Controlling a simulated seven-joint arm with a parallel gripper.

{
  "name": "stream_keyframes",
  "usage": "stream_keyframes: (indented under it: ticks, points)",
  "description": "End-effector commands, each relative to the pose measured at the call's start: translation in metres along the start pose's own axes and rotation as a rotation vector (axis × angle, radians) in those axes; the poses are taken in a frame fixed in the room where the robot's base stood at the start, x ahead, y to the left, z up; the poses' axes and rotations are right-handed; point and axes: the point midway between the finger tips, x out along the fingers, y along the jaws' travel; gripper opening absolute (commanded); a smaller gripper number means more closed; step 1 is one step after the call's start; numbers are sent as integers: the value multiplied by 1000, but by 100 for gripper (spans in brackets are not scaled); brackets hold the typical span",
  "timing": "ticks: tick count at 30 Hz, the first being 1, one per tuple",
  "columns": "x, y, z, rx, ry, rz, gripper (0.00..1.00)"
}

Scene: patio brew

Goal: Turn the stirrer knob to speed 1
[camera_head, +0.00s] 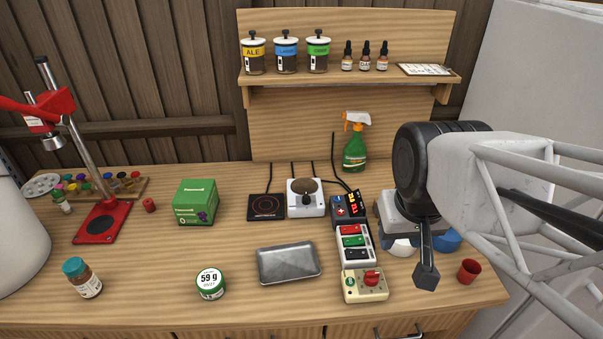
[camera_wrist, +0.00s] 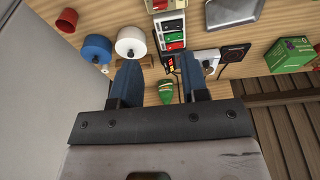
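A white box with a round brown plate and a small dark knob (camera_head: 306,194) on it stands at the back middle of the bench in the head view; it looks like the stirrer (camera_head: 305,211). In the wrist view the white box (camera_wrist: 207,60) shows partly, beyond a finger; its knob setting is too small to read. A beige box (camera_head: 352,293) with a red knob (camera_head: 371,278) stands at the front. My gripper (camera_wrist: 160,76) is open and empty, above the bench's right side, apart from both boxes. In the head view one dark finger (camera_head: 427,274) shows.
A red-digit controller (camera_head: 350,209) and a switch strip (camera_head: 356,258) stand between my gripper and the white box. A black hot plate (camera_head: 266,207) is left of it, a green spray bottle (camera_head: 354,152) behind. A metal tray (camera_head: 288,263) lies in front. A red cup (camera_head: 468,271) is at right.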

Motion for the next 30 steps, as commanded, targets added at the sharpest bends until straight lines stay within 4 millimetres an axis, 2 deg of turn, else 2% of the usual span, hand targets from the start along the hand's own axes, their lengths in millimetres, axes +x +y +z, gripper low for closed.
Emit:
stream_keyframes:
  ticks: [2, 5, 16, 30]
  points:
    - [1, -1, -7, -16, -5, -1, 53]
    - [4, -4, -19, -43, -15, -3, 53]
    - [21, -19, -82, -194, -57, -16, 53]
    - [62, -47, -162, -392, -112, -38, 53]
